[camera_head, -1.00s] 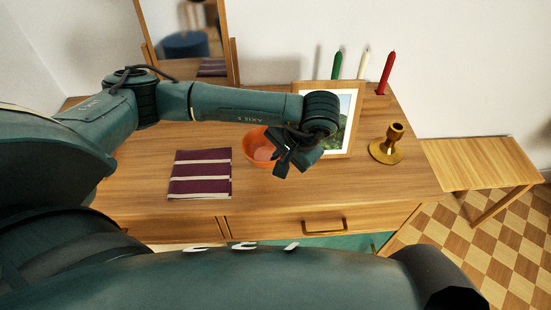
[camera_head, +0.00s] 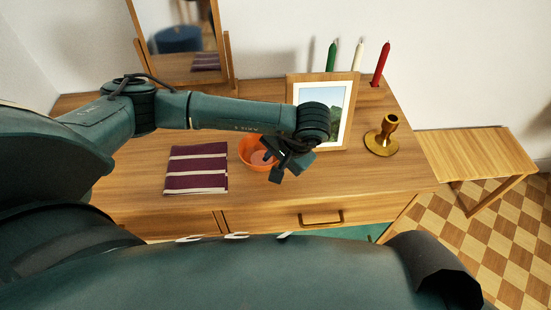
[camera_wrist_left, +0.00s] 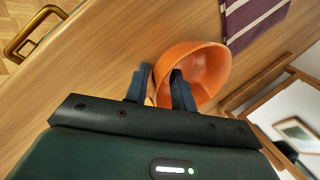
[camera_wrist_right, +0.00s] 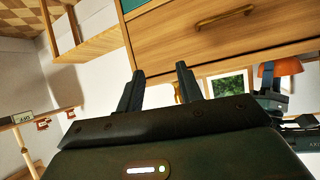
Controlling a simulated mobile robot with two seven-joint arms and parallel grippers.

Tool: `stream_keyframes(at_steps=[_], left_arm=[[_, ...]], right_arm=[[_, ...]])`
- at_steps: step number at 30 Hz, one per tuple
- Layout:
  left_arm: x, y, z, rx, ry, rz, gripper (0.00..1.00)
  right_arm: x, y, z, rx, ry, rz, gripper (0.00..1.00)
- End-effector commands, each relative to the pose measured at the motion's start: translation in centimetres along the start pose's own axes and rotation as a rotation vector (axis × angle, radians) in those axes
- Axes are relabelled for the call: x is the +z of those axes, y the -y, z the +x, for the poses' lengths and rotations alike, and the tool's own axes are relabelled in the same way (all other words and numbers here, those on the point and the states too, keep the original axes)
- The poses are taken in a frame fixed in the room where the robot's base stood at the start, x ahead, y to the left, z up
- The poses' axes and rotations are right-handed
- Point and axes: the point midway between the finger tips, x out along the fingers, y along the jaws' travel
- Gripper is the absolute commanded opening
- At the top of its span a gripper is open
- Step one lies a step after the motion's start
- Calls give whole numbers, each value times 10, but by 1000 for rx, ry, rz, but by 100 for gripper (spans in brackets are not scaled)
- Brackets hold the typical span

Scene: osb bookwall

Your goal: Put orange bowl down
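The orange bowl (camera_head: 250,147) is over the wooden dresser top, beside the striped cloth; the left gripper and wrist hide its right part. My left gripper (camera_head: 279,170) is at the bowl's near right side. In the left wrist view, the orange bowl (camera_wrist_left: 208,62) has its wall between the two fingers of my left gripper (camera_wrist_left: 161,72), one finger outside and one inside. The fingers stand a little apart on the wall. Whether the bowl's base touches the wood is hard to tell. My right gripper (camera_wrist_right: 160,72) is open and empty in front of the dresser.
A purple striped cloth (camera_head: 196,168) lies left of the bowl. A framed picture (camera_head: 345,115) stands right behind, with a brass candlestick (camera_head: 383,136), several candles and a mirror (camera_head: 178,40). The dresser top (camera_head: 335,178) is clear at front right.

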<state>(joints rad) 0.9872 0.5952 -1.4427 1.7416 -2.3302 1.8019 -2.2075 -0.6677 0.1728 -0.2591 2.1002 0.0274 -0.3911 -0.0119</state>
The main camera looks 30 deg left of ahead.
Motion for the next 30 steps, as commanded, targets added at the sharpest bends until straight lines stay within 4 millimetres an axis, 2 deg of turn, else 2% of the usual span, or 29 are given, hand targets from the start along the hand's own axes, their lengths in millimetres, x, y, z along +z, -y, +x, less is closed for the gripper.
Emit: stream_keyframes(at_steps=[8, 11, 16, 23, 30], left_arm=[[-1, 1, -7, 1, -3, 0, 25], [-2, 0, -23, 1, -6, 0, 25], [-2, 0, -61, 1, -7, 1, 25], [-1, 1, -106, 0, -7, 1, 25], [0, 1, -122, 0, -2, 0, 25]], right_arm=[[-1, -1, -1, -1, 2, -9, 36], [1, -1, 0, -2, 1, -9, 36], [4, -1, 2, -3, -2, -9, 36], [0, 3, 2, -14, -17, -11, 36], [-4, 4, 0, -15, -22, -12, 36]])
